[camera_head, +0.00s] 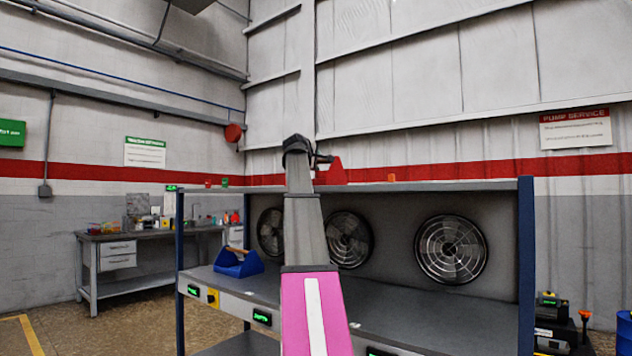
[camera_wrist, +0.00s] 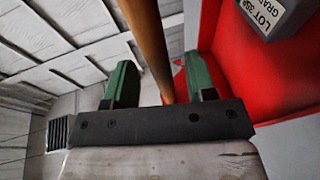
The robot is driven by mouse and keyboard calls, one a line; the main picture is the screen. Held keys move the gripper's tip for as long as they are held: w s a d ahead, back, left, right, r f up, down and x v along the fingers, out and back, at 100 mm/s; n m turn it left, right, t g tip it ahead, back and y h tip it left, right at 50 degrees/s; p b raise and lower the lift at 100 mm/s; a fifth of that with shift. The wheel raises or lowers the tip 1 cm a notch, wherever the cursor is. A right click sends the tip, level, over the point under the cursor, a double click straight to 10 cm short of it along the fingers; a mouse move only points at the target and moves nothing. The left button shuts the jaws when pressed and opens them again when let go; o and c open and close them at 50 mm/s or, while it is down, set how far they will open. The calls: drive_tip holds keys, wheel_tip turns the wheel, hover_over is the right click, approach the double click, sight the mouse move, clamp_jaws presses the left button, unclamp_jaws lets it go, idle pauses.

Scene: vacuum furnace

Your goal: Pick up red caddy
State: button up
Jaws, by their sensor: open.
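The red caddy (camera_head: 332,172) sits on the top shelf in the head view, just right of the end of my arm and partly hidden by it. In the wrist view its red body (camera_wrist: 262,75) fills the right side, and its brown wooden handle (camera_wrist: 148,40) runs between the fingers. My gripper (camera_wrist: 162,75) is open, with one green finger on each side of the handle; no firm contact is visible. A grey block with a lot label (camera_wrist: 270,14) shows at the caddy's upper right. In the head view my gripper (camera_head: 318,159) is small and dark.
A blue caddy (camera_head: 238,263) stands on the bench below. Three round fans line the bench back. The shelf's blue post (camera_head: 526,260) rises at right.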

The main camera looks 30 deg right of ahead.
drive_tip(key=shift+x, duration=0.85)
drive_tip(key=shift+a, duration=0.1)
clamp_jaws()
idle(0.6)
